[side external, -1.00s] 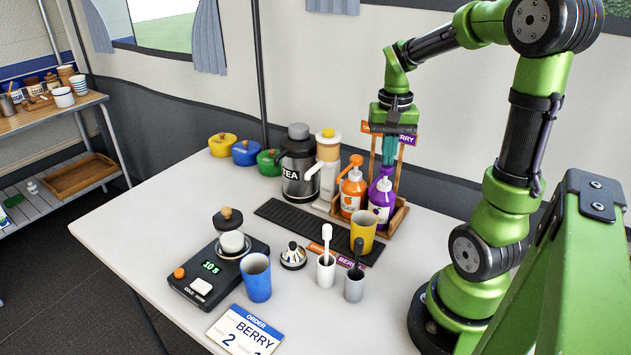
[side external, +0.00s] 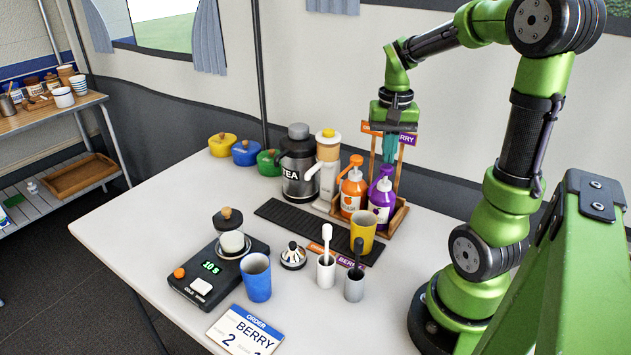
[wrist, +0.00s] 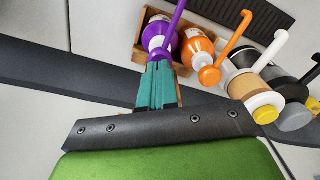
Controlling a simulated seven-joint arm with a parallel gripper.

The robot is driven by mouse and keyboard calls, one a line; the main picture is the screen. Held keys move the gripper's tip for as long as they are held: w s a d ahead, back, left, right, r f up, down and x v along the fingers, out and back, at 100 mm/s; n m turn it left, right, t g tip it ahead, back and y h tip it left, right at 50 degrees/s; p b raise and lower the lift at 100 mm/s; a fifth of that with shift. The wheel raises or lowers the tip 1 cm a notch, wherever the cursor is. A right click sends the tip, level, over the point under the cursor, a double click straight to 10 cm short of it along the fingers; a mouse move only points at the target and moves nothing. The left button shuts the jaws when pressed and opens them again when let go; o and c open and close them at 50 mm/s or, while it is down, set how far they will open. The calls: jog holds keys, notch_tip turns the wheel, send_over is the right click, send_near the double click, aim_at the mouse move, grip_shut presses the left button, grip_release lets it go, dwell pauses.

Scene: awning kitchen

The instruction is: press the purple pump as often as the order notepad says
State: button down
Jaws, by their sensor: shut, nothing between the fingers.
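The purple pump bottle (side external: 381,206) stands in a wooden rack (side external: 399,214) beside the orange pump bottle (side external: 353,196). My gripper (side external: 388,161) is shut and empty, pointing down just over the purple pump head. Its teal fingertips (wrist: 160,64) overlap the pump's top in the wrist view, where the purple bottle (wrist: 156,34) also shows; I cannot tell whether they touch. The order notepad (side external: 246,333) lies at the table's front edge and reads "ORDER", "BERRY" and a 2. Another figure at its lower right is cut off by the frame.
A yellow cup (side external: 362,232) stands on the dark drip mat (side external: 283,216) in front. A blue cup (side external: 257,279) stands by the scale (side external: 196,284).

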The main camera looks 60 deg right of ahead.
jog(key=shift+f, duration=1.25)
jog(key=shift+r, duration=1.5)
jog(key=shift+r, duration=0.1)
jog(key=shift+r, duration=2.9)
jog(key=a+n+t+y, duration=0.2)
jog(key=a+n+t, duration=0.5)
jog(key=a, duration=1.5)
jog(key=shift+s+a+f+n, duration=0.2)
jog(key=shift+f+n, duration=0.15)
jog(key=shift+n, duration=0.15)
